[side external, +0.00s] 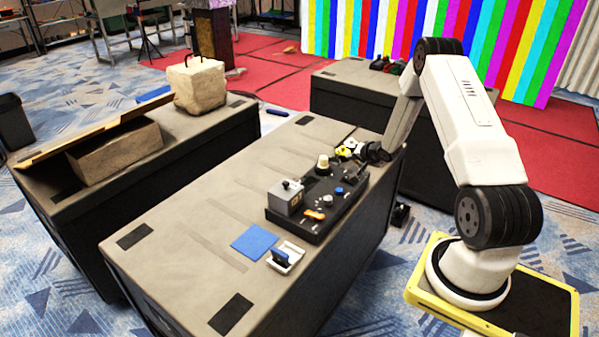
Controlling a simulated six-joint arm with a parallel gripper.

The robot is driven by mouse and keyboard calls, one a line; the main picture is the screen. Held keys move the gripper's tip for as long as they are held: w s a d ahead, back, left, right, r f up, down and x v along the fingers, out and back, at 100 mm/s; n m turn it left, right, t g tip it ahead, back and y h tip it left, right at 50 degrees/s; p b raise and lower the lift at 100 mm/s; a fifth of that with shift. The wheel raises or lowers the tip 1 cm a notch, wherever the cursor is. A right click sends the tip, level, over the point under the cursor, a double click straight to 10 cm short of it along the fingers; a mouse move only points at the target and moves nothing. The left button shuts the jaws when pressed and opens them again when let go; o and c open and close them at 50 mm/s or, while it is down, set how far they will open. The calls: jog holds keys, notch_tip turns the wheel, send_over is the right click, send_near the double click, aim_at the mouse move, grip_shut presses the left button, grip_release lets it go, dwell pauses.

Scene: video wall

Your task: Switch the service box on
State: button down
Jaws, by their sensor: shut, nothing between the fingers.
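A black control panel (312,228) lies on the grey-topped case in the middle. It carries a small grey box (285,198) with a dark knob on top at its left end, a cream knob (323,162), an orange switch (314,214) and a blue button (339,191). I cannot tell which part is the service box, and no switch position can be read. A white holder with a blue upright part (285,257) stands apart, near the front edge. My gripper (362,153) is shut and empty at the panel's far right end, close to a small yellow-and-white item (348,149); contact cannot be told.
A blue square (254,242) lies left of the white holder. The case top (175,235) is clear on the left. Another case with a cardboard box (115,150) and a stone-like block (197,84) stands left. A dark case (350,95) stands behind.

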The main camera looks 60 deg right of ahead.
aim_at(347, 179)
jog(key=shift+w+f, duration=0.25)
jog(key=shift+f, duration=1.25)
jog(key=shift+w+f, duration=0.2)
jog(key=shift+f, duration=1.3)
jog(key=shift+f, duration=0.15)
jog(key=shift+f, duration=0.3)
jog(key=shift+w+f, duration=0.1)
jog(key=shift+f, duration=0.3)
dwell(0.7)
jog(key=shift+r, duration=0.2)
jog(key=shift+r, duration=0.65)
jog(key=shift+r, duration=0.1)
jog(key=shift+s+r, duration=0.25)
jog(key=shift+r, duration=0.95)
jog(key=shift+s+r, duration=0.25)
jog(key=shift+r, duration=0.95)
